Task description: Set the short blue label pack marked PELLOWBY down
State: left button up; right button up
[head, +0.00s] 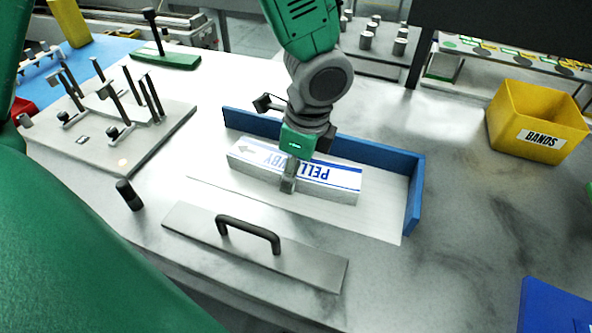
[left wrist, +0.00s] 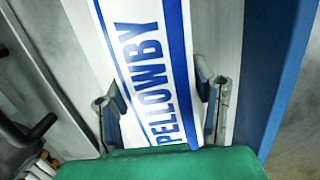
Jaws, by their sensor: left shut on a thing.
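The label pack marked PELLOWBY (head: 335,180) is a long white block with blue stripes and blue lettering. It lies flat over a white plate (head: 376,224) bounded by a blue L-shaped fence (head: 385,160). My left gripper (head: 291,168) is shut across the pack's middle from above, with one finger on the near side and the far finger hidden. In the left wrist view the pack (left wrist: 150,70) runs between both fingers (left wrist: 160,105). The pack is roughly parallel to the long fence wall. I cannot tell whether its underside touches the plate. My right gripper is not in view.
A grey bar with a black handle (head: 310,268) lies in front of the plate. A fixture board with upright posts (head: 150,150) stands left, beside a small black knob (head: 129,195). A yellow BANDS bin (head: 515,115) stands right. The bench between fence and bin is clear.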

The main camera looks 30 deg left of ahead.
aim_at(310, 169)
pick_arm(q)
jog(key=shift+d, duration=1.1)
jog(key=o, duration=1.6)
jog(key=shift+a+f, duration=0.1)
jog(key=shift+a, duration=0.75)
jog(key=shift+w+r, duration=0.1)
jog(key=shift+r, duration=0.35)
jog(key=d+r, duration=0.1)
jog(key=r, duration=0.2)
jog(key=d+r+p, duration=0.1)
jog(key=r, duration=0.2)
jog(key=r+p, duration=0.1)
jog(key=r, duration=0.3)
jog(key=shift+w+d, duration=0.15)
jog(key=shift+d, duration=0.25)
jog(key=shift+r, duration=0.7)
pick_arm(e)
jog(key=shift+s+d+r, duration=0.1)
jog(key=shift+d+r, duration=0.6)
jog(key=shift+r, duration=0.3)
